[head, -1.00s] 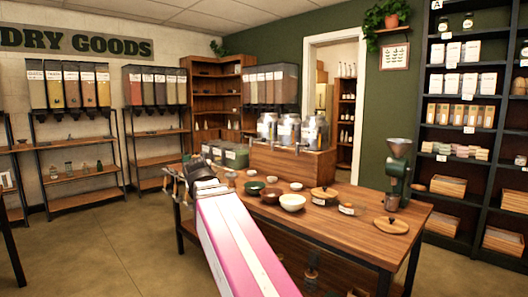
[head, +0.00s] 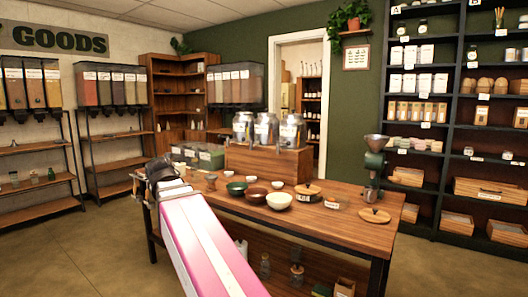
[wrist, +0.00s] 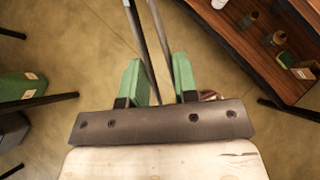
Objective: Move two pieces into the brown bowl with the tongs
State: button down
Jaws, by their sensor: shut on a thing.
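The brown bowl (head: 256,195) stands on the wooden table, between a green bowl (head: 236,188) and a cream bowl (head: 278,201) in the head view. My gripper (head: 154,172) is at the table's left end, well left of the bowls. In the wrist view my gripper (wrist: 156,78) has green fingers around the tongs (wrist: 138,40), whose two dark metal arms run out past the fingertips and stand apart. The far ends of the tongs are cut off by the wrist frame. I cannot make out the pieces.
A grinder (head: 374,165), wooden lids (head: 374,215) and small bowls are also on the table. A lower shelf (wrist: 285,75) with bottles lies at the wrist view's right. Open floor is at the left.

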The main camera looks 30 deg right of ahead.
jog(key=w+d+r+m+g+h, duration=0.25)
jog(key=w+d, duration=0.45)
jog(key=d, duration=0.5)
jog(key=w+d+r+m+g+h, duration=0.2)
jog(key=d+m, duration=0.3)
jog(key=d, duration=1.3)
jog(key=w+d+r+m+g+h, duration=0.2)
jog(key=d+m, duration=0.3)
jog(key=d, duration=1.4)
jog(key=shift+w+d+r+g, duration=0.2)
jog(key=shift+w+r+g, duration=0.1)
jog(key=shift+r+g, duration=0.3)
jog(key=shift+f, duration=0.25)
notch_tip(320, 180, down, 9)
jog(key=shift+r, duration=0.2)
